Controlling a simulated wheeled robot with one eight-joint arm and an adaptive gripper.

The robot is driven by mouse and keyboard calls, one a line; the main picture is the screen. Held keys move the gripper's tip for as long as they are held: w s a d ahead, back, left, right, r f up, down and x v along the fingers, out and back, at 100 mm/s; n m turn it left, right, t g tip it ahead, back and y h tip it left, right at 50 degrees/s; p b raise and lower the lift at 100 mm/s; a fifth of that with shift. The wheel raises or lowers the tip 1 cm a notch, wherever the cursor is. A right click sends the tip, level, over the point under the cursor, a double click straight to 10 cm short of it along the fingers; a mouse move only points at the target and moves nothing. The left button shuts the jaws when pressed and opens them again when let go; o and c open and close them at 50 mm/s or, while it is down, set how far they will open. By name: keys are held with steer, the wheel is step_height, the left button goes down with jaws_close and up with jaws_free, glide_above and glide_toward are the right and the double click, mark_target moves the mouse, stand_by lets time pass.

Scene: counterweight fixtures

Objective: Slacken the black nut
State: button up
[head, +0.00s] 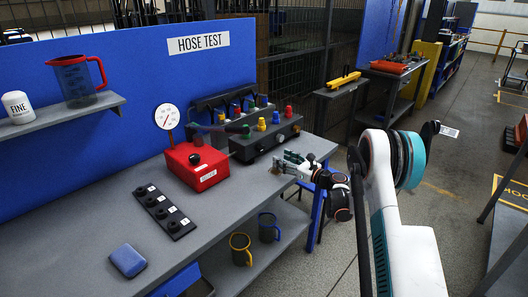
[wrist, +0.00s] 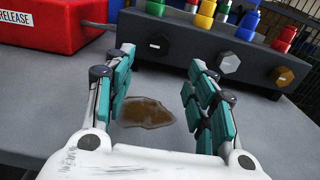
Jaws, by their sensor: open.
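The black nut (wrist: 159,44) is on the front face of a dark manifold block (wrist: 195,47), at the left of a row with a silver hex nut (wrist: 229,62) and a brown nut (wrist: 284,77). My gripper (wrist: 163,60) is open and empty, with its teal-padded fingers pointing at the block. The black nut shows between the fingertips, beyond them, and no contact is visible. In the head view my gripper (head: 281,161) is just in front of the manifold block (head: 243,152), low over the bench; the black nut is too small to make out there.
A red release box (head: 196,166) with a gauge (head: 167,117) stands left of the block. Colored fittings (head: 262,124) stand on top of the block. A brown puddle (wrist: 145,112) lies on the bench under my fingers. A black socket strip (head: 158,211) and blue pad (head: 127,261) lie farther left.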

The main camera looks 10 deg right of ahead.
mark_target(263, 149)
steer(key=b+x, duration=0.2)
steer(key=x, duration=0.9)
steer(key=shift+b, duration=0.4)
steer(key=c, duration=1.1)
